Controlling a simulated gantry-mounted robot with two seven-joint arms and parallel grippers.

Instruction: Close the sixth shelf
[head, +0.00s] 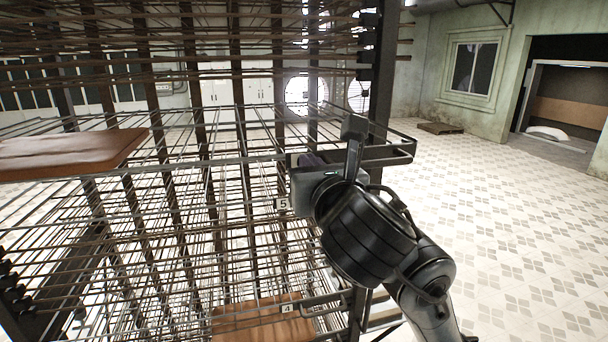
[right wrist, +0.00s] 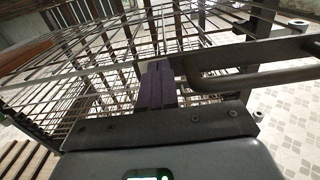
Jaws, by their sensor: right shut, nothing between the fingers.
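A wire shelf with a dark front rail (head: 230,160) stands out at mid height of the rack, and I take it to be the sixth shelf; no label 6 is readable. Its dark bar handle (head: 385,155) is at the right end of the rail and also shows in the right wrist view (right wrist: 250,79). My right gripper (head: 309,160) is at the rail, just left of the handle. Its purple fingers (right wrist: 156,85) are shut and empty, close to the rail; I cannot tell whether they touch it. My left gripper is out of view.
A brown board (head: 72,152) lies on the shelf at left. Below are the label 5 (head: 283,204), the label 4 (head: 287,309) and another brown board (head: 262,320). Rack posts and wires fill the left side. The tiled floor (head: 520,220) at right is open.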

